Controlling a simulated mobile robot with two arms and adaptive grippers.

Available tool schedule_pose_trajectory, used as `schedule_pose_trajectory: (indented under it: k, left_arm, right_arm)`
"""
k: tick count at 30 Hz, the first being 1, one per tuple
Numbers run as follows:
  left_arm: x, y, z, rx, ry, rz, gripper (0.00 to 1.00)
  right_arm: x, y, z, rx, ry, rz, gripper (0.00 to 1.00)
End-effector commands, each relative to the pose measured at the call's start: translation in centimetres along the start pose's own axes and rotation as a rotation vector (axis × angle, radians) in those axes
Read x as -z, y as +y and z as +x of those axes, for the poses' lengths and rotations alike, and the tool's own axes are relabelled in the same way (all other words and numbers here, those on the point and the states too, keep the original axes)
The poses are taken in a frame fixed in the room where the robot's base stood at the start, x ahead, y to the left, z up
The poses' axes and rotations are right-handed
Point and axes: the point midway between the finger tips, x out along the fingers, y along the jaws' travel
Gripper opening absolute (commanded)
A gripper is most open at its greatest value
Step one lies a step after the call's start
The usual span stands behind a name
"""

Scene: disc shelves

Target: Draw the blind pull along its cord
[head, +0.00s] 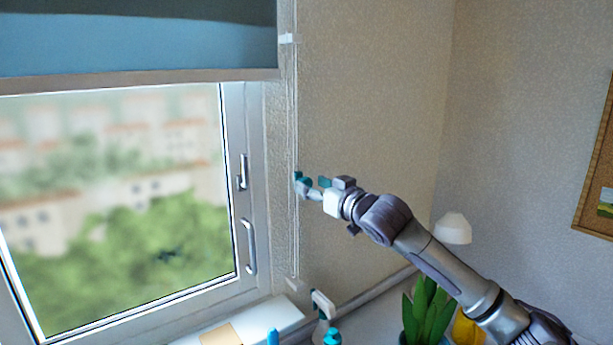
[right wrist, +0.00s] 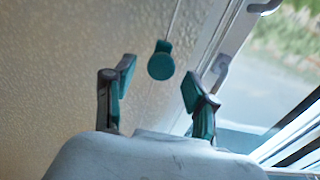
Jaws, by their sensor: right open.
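The blind pull (right wrist: 161,61) is a small round teal knob with a short neck, hanging on its thin cord (right wrist: 175,20) in the right wrist view. My right gripper (head: 312,184) is open, with teal pads on its fingers. In the wrist view the pull shows between and beyond the two fingertips, with a gap on both sides, and neither finger appears to touch it. In the head view the cord (head: 296,120) runs down the wall beside the window, and the gripper reaches it from the right. There I cannot clearly tell the pull from the teal fingers. My left gripper is out of view.
The window frame (head: 235,130) with handles is left of the cord. Below are a spray bottle (head: 322,305), a green plant (head: 428,315) and a white lamp (head: 453,228).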

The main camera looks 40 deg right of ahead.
Motion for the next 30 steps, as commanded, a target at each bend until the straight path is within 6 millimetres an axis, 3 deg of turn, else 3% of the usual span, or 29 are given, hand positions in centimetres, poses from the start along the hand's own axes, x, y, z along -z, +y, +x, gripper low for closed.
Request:
schedule_pose_trajectory:
  k: [9, 20, 30]
  left_arm:
    - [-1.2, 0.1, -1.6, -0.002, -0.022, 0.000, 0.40]
    - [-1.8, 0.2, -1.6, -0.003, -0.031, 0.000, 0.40]
    - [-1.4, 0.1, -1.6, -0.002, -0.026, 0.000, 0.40]
  right_arm:
    - [0.2, 0.0, 2.7, 0.000, 0.001, 0.001, 0.56]
    - [-0.1, 0.0, 3.0, 0.000, -0.001, -0.001, 0.55]
    - [-0.1, 0.0, 3.0, 0.000, -0.001, 0.000, 0.00]
